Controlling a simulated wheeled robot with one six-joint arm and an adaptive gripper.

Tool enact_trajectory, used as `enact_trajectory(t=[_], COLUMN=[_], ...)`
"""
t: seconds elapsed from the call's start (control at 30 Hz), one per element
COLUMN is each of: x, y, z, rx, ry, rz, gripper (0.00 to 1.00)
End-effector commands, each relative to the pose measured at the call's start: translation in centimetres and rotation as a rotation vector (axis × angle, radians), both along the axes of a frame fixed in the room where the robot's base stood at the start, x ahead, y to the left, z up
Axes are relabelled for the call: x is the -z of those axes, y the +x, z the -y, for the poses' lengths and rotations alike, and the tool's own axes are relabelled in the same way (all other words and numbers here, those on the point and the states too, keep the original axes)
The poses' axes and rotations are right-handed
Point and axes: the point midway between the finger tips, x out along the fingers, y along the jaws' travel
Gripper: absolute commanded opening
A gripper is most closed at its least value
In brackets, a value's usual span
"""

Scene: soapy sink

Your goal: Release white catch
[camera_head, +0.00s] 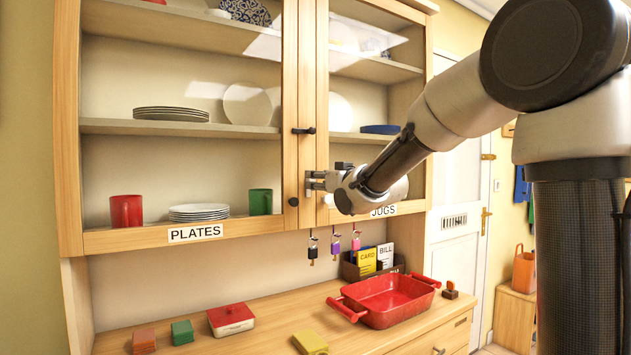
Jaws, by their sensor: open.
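A two-door glazed cabinet (290,90) hangs on the wall, with its left side labelled PLATES and its right side labelled JUGS. My gripper (309,181) is open at the door frames where the two doors meet, fingers pointing left. A small white piece (327,200) shows just below the gripper at the right door's edge; it may be the white catch, but the gripper partly hides it. I cannot tell whether the fingers touch it. A black catch (304,130) sits higher on the door frames, and a black knob (293,201) sits on the left door.
Three small padlock-like items (334,243) hang under the cabinet. The counter below holds a red tray (385,302), a red-and-white box (231,318), coloured blocks (182,332) and a card holder (372,262). My arm crosses in front of the right door.

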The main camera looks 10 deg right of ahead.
Motion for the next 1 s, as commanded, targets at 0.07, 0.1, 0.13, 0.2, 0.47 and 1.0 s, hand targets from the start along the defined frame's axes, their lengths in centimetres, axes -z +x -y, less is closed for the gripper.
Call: enact_trajectory(t=[0.07,0.1,0.13,0.2,0.47,1.0], x=[-0.1,-0.1,-0.1,-0.1,0.0,0.3], y=[-1.8,-2.8,-3.4,-4.9,-8.2,-8.5], z=[0.7,1.0,1.2,1.7,2.7,2.9], rx=[0.002,0.002,0.002,0.002,0.002,0.005], ry=[0.001,0.000,0.000,0.001,0.000,-0.016], rz=[0.002,0.003,0.002,0.002,0.001,-0.007], gripper=[0.42,0.42,0.42,0.42,0.42,0.42])
